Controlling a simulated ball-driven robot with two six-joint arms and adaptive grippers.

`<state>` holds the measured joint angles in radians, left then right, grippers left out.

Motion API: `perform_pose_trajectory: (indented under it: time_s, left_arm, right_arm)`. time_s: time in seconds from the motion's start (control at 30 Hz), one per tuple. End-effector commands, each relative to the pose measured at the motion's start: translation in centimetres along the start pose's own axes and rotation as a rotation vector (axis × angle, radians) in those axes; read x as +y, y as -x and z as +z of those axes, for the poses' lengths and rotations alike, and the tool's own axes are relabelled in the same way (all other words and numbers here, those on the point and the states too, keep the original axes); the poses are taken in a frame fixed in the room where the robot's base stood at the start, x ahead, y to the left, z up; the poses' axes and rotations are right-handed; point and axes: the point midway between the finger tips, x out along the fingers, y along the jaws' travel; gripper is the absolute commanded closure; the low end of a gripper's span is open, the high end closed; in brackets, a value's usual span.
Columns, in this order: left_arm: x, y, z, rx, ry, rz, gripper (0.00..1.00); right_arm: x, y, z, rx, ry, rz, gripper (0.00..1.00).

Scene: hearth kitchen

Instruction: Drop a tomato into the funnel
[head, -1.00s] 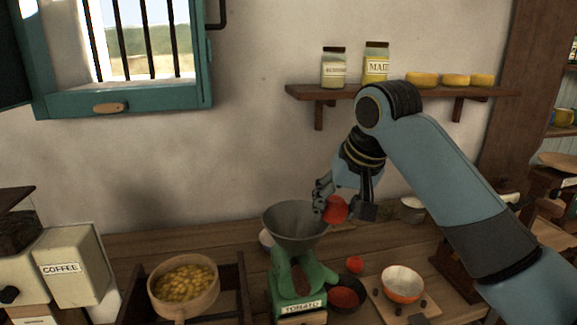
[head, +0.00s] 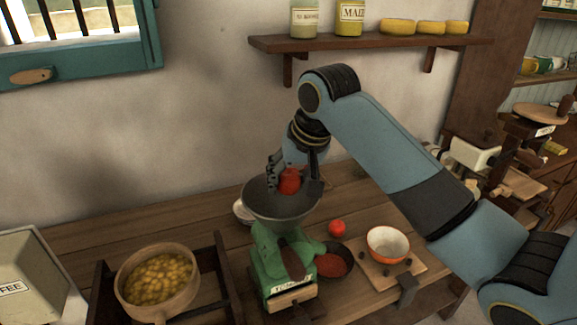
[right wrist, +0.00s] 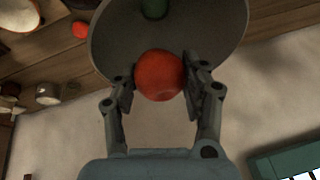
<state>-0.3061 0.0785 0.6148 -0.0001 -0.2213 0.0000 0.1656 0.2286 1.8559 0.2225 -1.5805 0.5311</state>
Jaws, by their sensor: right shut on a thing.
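A red tomato (head: 289,181) is held between the fingers of my right gripper (head: 293,178), over the grey funnel (head: 262,208). The funnel sits on top of the green mill (head: 268,262) labelled as tomato. In the right wrist view the tomato (right wrist: 159,75) is between both fingertips, with the funnel's rim (right wrist: 232,25) behind it. Whether the tomato is below the rim is hard to tell. A second tomato (head: 337,228) lies on the counter right of the mill. My left gripper is not in view.
A dark bowl of red stuff (head: 334,262) stands by the mill. An orange-and-white bowl (head: 387,243) stands on a board. A round pot of yellow pieces (head: 160,280) is at left. A shelf (head: 370,43) with jars hangs behind.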

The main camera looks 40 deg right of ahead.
Motion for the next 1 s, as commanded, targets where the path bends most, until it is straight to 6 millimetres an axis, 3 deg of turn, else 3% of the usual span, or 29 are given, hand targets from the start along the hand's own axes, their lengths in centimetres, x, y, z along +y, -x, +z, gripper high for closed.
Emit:
perform_pose_trajectory:
  time_s: [0.13,0.3,0.33,0.53,0.83,1.0]
  left_arm:
    - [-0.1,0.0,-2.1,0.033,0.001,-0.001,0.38]
    - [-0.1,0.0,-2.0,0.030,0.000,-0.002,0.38]
    - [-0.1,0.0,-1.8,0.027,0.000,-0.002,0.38]
    - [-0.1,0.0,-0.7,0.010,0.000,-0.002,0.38]
    - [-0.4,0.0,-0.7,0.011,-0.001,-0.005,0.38]
    - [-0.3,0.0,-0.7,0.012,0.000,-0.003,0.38]
  right_arm:
    - [0.1,-0.3,0.1,0.001,0.000,0.000,0.88]
    - [0.0,-0.2,0.1,0.001,0.000,0.000,0.88]
    - [0.0,-0.2,0.1,0.001,0.000,-0.001,0.52]
    - [0.0,-0.2,0.1,0.001,0.000,-0.001,0.28]
    - [0.1,0.0,0.1,0.001,0.000,0.000,0.28]
    - [0.1,2.3,0.0,0.004,0.002,-0.001,0.28]
